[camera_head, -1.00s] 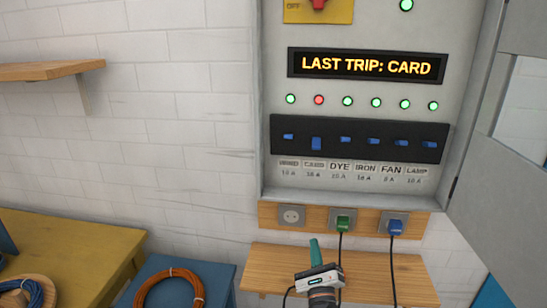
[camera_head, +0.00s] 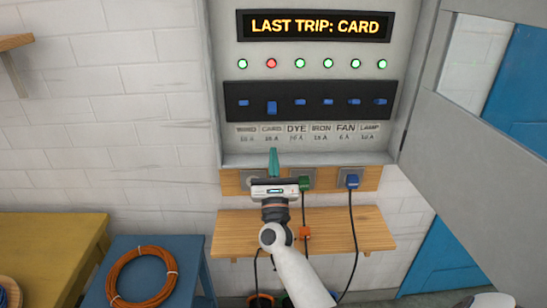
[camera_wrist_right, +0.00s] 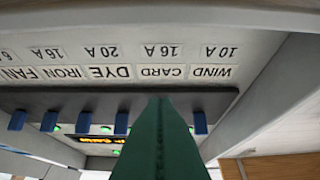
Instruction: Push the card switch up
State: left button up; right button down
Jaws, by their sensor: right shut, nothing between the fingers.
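The card switch (camera_head: 272,107) is the second blue switch from the left on the black strip (camera_head: 317,92). Its lever hangs lower than the others, and the lamp above it (camera_head: 271,63) is red. The CARD label (camera_head: 272,128) is beneath it. My right gripper (camera_head: 273,154) is shut and empty, its green fingers pointing up in front of the cabinet's lower edge, below that label. In the right wrist view, which is upside down, the fingers (camera_wrist_right: 160,105) reach in line with the CARD label (camera_wrist_right: 160,71) and hide the card switch. My left gripper is out of view.
Neighbouring switches, wind (camera_head: 243,103) and dye (camera_head: 300,102), flank the card switch closely. The cabinet's open door (camera_head: 478,120) stands at right. Below are a green plug (camera_head: 305,182), a blue plug (camera_head: 352,181) and a wooden shelf (camera_head: 345,232).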

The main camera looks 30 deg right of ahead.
aim_at(272, 108)
jog(key=p+x, duration=0.2)
jog(key=x, duration=0.4)
jog(key=shift+r, duration=0.2)
jog(key=r, duration=0.1)
jog(key=r+p, duration=0.2)
jog(key=shift+s+a, duration=0.2)
jog(key=shift+s, duration=0.1)
jog(key=shift+s+a+r+p, duration=0.2)
jog(key=shift+r+p, duration=0.1)
jog(key=shift+p, duration=0.1)
jog(key=shift+w+d+f, duration=0.1)
